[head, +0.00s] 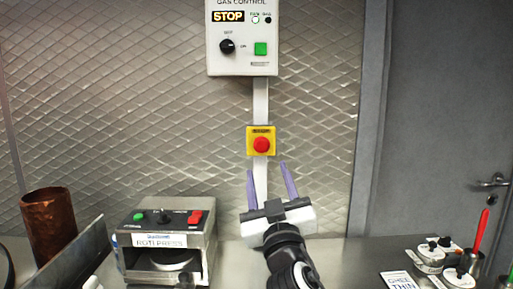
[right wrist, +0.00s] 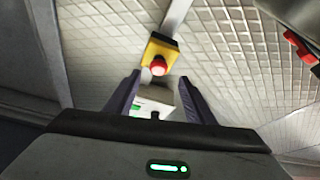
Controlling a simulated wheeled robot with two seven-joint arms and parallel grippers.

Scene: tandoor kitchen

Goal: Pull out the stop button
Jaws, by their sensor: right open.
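The stop button (head: 261,145) is a round red knob on a yellow box fixed to the quilted metal wall, below the gas control panel. It also shows in the right wrist view (right wrist: 158,67), ahead of the fingers. My right gripper (head: 269,181) is open and empty, with its two purple fingers pointing up, just below the yellow box in the head view. In the right wrist view the fingers (right wrist: 153,88) stand apart, and the button appears between and beyond their tips. Whether the fingers touch anything is not shown, but they look clear of it. My left gripper is not in view.
The gas control panel (head: 243,45) with a lit STOP sign hangs above the button. A roti press (head: 166,241) and a copper pot (head: 50,228) stand on the counter at left. Lidded containers (head: 462,276) stand at right, near a grey door (head: 443,130).

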